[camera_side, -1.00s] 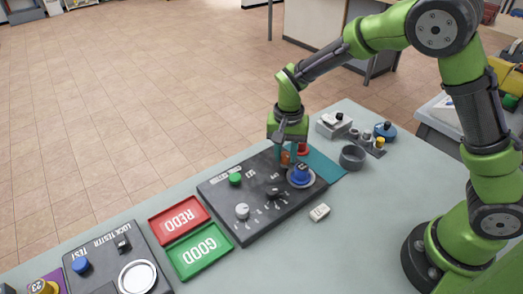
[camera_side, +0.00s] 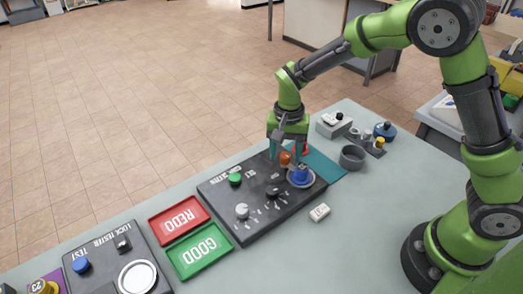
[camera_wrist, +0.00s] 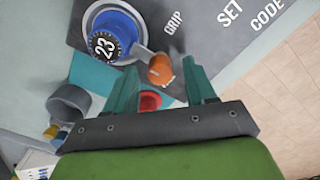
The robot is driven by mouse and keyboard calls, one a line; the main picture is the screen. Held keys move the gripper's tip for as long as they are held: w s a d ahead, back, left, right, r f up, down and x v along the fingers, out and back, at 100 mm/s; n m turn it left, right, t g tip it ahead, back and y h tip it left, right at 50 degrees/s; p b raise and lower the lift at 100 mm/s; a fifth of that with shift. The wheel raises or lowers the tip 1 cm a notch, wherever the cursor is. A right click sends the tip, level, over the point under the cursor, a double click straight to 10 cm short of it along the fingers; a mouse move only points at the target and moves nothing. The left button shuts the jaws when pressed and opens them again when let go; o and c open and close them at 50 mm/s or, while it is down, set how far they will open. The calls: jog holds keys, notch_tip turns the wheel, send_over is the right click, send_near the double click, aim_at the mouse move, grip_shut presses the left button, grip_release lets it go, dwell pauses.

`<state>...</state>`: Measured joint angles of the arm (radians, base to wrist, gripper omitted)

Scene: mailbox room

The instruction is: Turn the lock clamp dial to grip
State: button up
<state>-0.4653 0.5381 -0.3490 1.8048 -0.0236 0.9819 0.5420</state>
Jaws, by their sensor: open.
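The clamp dial shows as an arm with an orange knob (camera_side: 285,158), beside a blue round lock (camera_side: 300,175) seated in a pale ring on the dark panel (camera_side: 225,192). In the wrist view the orange knob (camera_wrist: 160,69) stands at the end of a grey arm from the ring, and the blue lock (camera_wrist: 112,38) has a dial marked 23. The word GRIP (camera_wrist: 173,22) is printed on the panel beyond the knob. My gripper (camera_side: 287,156) is open over the knob. In the wrist view the knob lies just ahead of the gap between my fingertips (camera_wrist: 162,78).
A red button (camera_wrist: 150,101) is close to the fingers, near a teal mat (camera_side: 328,170). The panel also has a green button (camera_side: 235,179), a black knob (camera_side: 274,192) and a white knob (camera_side: 242,211). A grey bowl (camera_side: 352,157) stands to the right.

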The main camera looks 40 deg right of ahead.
aim_at(285, 154)
notch_tip(285, 154, up, 17)
jog(key=shift+f, duration=0.2)
dwell(0.3)
jog(key=s+d+r+n+t+y, duration=0.1)
jog(key=s+d+n+t, duration=0.1)
jog(key=s, duration=0.7)
jog(key=s+d+r+n+t+y, duration=0.1)
jog(key=s+d+n+t, duration=0.1)
jog(key=s+t, duration=0.3)
jog(key=s+n, duration=0.1)
jog(key=s, duration=0.3)
jog(key=shift+d+r, duration=0.35)
jog(key=shift+o, duration=0.2)
